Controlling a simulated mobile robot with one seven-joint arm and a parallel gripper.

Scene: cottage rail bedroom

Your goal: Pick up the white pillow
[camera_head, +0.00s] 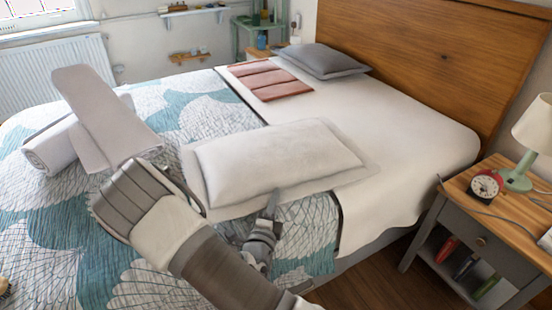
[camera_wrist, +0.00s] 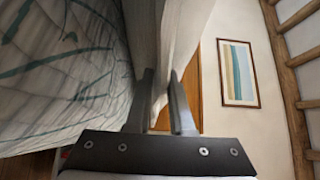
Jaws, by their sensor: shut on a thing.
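The white pillow (camera_head: 275,160) lies across the quilt and the cream sheet in the middle of the bed. My gripper (camera_head: 272,203) is at its near edge in the head view, reaching in from the front. In the wrist view, my gripper's fingers (camera_wrist: 160,85) are closed on the pillow's pale edge (camera_wrist: 160,40), which stretches up from between them. Most of the pillow appears to rest on the bed. My arm hides part of the quilt in front of it, and one finger is largely hidden in the head view.
A grey pillow (camera_head: 322,61) and a folded pink cloth (camera_head: 268,80) lie farther back. Rolled and folded white towels (camera_head: 105,115) are at left. A wooden headboard (camera_head: 430,55) closes the bed's far right end.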

